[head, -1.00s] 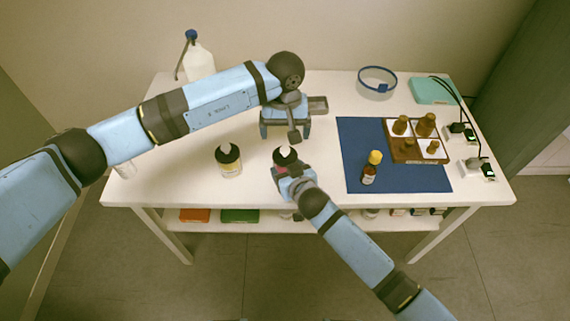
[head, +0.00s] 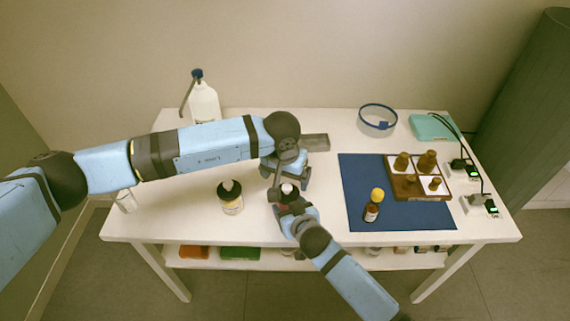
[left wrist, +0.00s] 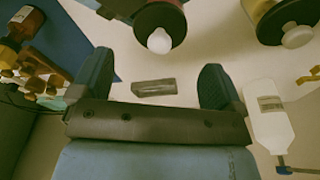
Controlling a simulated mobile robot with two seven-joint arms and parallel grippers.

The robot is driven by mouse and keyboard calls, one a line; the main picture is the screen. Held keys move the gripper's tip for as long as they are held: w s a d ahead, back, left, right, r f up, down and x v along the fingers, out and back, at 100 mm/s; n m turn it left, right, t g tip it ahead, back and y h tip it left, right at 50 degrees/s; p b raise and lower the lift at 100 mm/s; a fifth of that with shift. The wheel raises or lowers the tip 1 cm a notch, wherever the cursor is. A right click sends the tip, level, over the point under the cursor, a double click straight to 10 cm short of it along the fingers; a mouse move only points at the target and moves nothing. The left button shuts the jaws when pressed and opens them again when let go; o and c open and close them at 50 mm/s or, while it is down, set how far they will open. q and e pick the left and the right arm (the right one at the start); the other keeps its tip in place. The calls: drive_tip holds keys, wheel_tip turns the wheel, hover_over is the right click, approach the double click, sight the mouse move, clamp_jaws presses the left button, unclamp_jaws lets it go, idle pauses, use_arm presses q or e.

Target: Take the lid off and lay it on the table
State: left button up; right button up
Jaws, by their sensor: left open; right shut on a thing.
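A jar (head: 287,201) with a dark lid and a white knob (head: 288,188) stands near the table's front middle. My right gripper (head: 292,209) is shut on its body. The dark lid (left wrist: 180,22) and white knob (left wrist: 159,41) show at the top of the left wrist view. My left gripper (head: 285,178) is open just behind the jar, and its arm partly hides the area. In the left wrist view its two fingers (left wrist: 155,75) are apart with nothing between them; the lid lies beyond the tips. I cannot tell their exact height against the lid.
A similar lidded jar (head: 231,203) stands to the left. A blue mat (head: 358,205) with an amber bottle (head: 372,208) and a wooden tray (head: 408,192) lies right. A grey block (head: 314,142) and white pump bottle (head: 204,103) are behind.

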sight(287, 186)
use_arm(q)
drive_tip(key=shift+w+d+f, duration=0.1)
drive_tip(key=shift+w+f, duration=0.1)
drive_tip(key=shift+f, duration=1.15)
drive_tip(key=shift+w+d+f, duration=0.1)
drive_tip(key=shift+w+f, duration=0.1)
drive_tip(key=shift+f, duration=1.15)
drive_tip(key=c, duration=1)
drive_tip(key=shift+r, duration=0.2)
drive_tip(key=shift+r, duration=0.95)
drive_tip(key=shift+r, duration=0.1)
drive_tip(key=shift+r, duration=1.9)
use_arm(e)
drive_tip(key=o, duration=1.3)
